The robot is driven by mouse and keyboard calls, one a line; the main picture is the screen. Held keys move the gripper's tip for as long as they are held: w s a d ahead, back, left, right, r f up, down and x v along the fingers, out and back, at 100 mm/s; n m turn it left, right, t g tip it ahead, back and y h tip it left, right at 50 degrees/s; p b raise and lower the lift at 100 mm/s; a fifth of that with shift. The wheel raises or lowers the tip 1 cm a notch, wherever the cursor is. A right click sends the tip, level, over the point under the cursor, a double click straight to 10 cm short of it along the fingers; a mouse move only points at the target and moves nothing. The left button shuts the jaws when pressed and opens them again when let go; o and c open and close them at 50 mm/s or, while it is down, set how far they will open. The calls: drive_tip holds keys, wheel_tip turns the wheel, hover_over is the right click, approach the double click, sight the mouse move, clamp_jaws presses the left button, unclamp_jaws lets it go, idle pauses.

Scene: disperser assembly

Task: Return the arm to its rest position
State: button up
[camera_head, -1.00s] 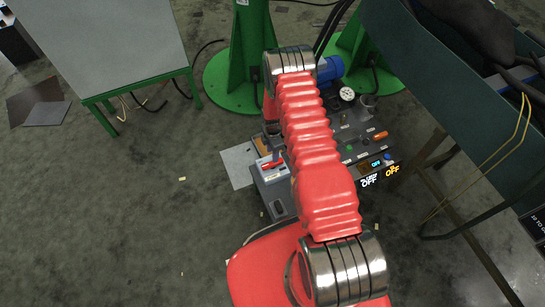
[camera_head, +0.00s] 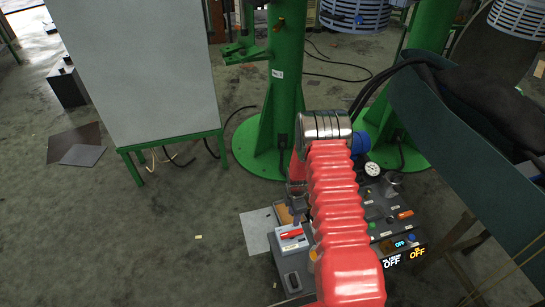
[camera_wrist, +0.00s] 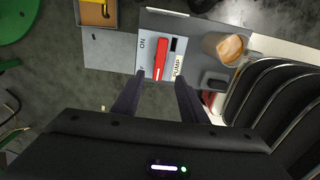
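My red-sleeved arm (camera_head: 340,200) reaches forward over a grey control box (camera_head: 292,284) in the head view. In the wrist view my gripper (camera_wrist: 159,78) is open, its two dark fingers apart with nothing between them. A red switch (camera_wrist: 161,58) on a white plate marked "PUMP" lies just beyond the fingertips. The red switch also shows in the head view (camera_head: 291,234). The gripper is mostly hidden or too small to make out in the head view. I cannot tell the exact height of the fingers above the switch.
Green posts (camera_head: 283,110) stand behind the box. A grey-topped green table (camera_head: 140,70) is at left, and a dark green bench (camera_head: 480,140) at right. A lit panel reading "OFF" (camera_head: 402,258) faces forward.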

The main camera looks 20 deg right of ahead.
drive_tip(key=s+a+r+m+g, duration=0.2)
drive_tip(key=s+r+m, duration=0.1)
drive_tip(key=s+m, duration=0.5)
drive_tip(key=s+a+r+m, duration=0.1)
drive_tip(key=s+r+m, duration=0.15)
drive_tip(key=r, duration=0.65)
drive_tip(key=s+a+r+m, duration=0.2)
drive_tip(key=r+m, duration=0.1)
drive_tip(key=r, duration=0.7)
drive_tip(key=s+a+r+m, duration=0.1)
drive_tip(key=s+r+m, duration=0.15)
drive_tip(key=r, duration=0.65)
drive_tip(key=s+a+r+t, duration=0.2)
drive_tip(key=s+r, duration=0.2)
drive_tip(key=r, duration=0.4)
drive_tip(key=s+a+r+m+t, duration=0.1)
drive_tip(key=s+a+r+t, duration=0.1)
drive_tip(key=r, duration=0.6)
drive_tip(key=s+a+r+m+t, duration=0.1)
drive_tip(key=s+a+r+t, duration=0.1)
drive_tip(key=s+r, duration=0.5)
drive_tip(key=shift+r+t, duration=0.45)
drive_tip(key=shift+t, duration=0.35)
drive_tip(key=shift+s, duration=0.1)
drive_tip(key=shift+c, duration=0.3)
